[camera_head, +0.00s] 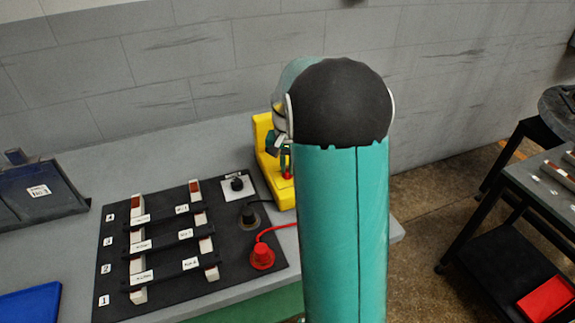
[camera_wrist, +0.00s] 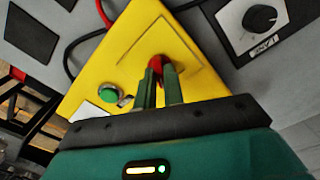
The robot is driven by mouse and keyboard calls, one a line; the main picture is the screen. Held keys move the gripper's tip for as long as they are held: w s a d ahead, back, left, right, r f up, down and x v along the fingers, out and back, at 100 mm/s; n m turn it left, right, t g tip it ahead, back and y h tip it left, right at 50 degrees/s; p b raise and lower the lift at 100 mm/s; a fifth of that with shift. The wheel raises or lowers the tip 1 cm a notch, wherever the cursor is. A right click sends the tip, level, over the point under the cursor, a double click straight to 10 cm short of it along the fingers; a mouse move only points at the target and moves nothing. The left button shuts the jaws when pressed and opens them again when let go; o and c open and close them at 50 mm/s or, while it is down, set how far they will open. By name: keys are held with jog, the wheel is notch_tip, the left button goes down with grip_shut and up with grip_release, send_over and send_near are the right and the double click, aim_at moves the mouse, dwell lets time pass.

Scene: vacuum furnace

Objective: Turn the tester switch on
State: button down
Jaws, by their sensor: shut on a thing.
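The yellow tester (camera_wrist: 128,52) fills the middle of the wrist view, with a green button (camera_wrist: 110,94) on its face. My gripper (camera_wrist: 159,76) reaches onto this face, right of the button. Its green fingers are shut on a small red part (camera_wrist: 155,62), which looks like the tester switch; the fingers hide most of it. In the head view the yellow tester (camera_head: 263,135) stands at the table's back right edge. My gripper (camera_head: 285,163) is small there, in front of the tester, and my arm covers part of the scene.
A black board (camera_head: 165,225) with several numbered bars lies on the grey table left of the tester. A black knob on a white plate (camera_head: 237,187) and a red plug (camera_head: 262,256) with a cable are near. A blue tray (camera_head: 32,303) lies front left. A wall stands behind.

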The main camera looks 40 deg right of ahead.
dwell(0.3)
jog(key=c, duration=1.5)
grip_release()
notch_tip(320, 180, up, 14)
jog(key=shift+f, duration=0.1)
jog(key=s+a+r+n+t, duration=0.2)
jog(key=s+a+n, duration=0.1)
jog(key=s+a, duration=0.5)
jog(key=s+a+r+n+t, duration=0.25)
jog(key=s+a, duration=0.25)
jog(key=a, duration=0.6)
jog(key=s+a+f+n+t, duration=0.1)
jog(key=s+a+f+n, duration=0.2)
jog(key=s, duration=0.4)
jog(key=shift+s+a+f, duration=0.15)
jog(key=shift+a+f, duration=0.35)
jog(key=shift+a, duration=0.3)
